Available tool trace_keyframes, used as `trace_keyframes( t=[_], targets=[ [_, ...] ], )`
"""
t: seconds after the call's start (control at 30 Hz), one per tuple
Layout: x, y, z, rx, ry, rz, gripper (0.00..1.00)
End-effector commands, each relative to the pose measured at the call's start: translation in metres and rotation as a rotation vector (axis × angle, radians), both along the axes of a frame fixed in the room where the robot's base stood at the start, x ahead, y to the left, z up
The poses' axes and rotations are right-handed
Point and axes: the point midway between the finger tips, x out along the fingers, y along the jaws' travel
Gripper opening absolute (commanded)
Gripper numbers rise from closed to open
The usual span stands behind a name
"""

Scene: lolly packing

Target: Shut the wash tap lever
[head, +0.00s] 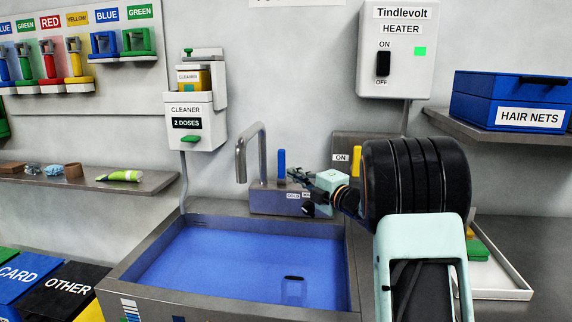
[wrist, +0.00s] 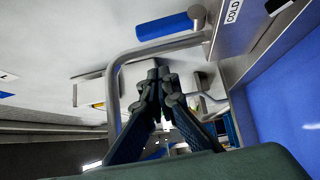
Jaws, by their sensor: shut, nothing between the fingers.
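The wash tap has a bent metal spout (head: 243,158) and a grey block (head: 277,203) at the back of the sink. Its blue lever (head: 281,164) stands upright on the block. The lever also shows in the wrist view (wrist: 176,24), at the top, with the grey spout (wrist: 116,90) passing below and left of it. My gripper (head: 293,173) is just right of the lever in the head view. In the wrist view its fingers (wrist: 158,74) are together and empty, apart from the lever in the picture. I cannot tell whether any part touches the tap.
The sink (head: 125,270) is blue inside, with a small dark thing (head: 294,278) in it. A cleaner dispenser (head: 196,121) hangs behind left. A yellow lever (head: 357,161) by an ON plate is right of my gripper. A white tray (head: 505,287) lies at right.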

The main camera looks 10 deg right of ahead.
Motion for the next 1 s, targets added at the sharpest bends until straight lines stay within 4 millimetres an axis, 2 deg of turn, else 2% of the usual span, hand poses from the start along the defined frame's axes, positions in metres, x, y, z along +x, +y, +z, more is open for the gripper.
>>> trace_keyframes(
  t=[0.1,0.27,0.4,0.63,1.0],
  targets=[
    [0.024,0.013,0.000,-0.001,0.000,0.003,0.00],
    [0.052,0.027,0.001,-0.001,0.000,0.001,0.00],
    [0.069,0.019,0.002,-0.001,0.000,-0.002,0.00],
    [0.085,0.014,0.003,-0.001,0.000,-0.002,0.00],
    [0.088,0.013,0.002,-0.001,0.000,-0.002,0.00]
  ],
)
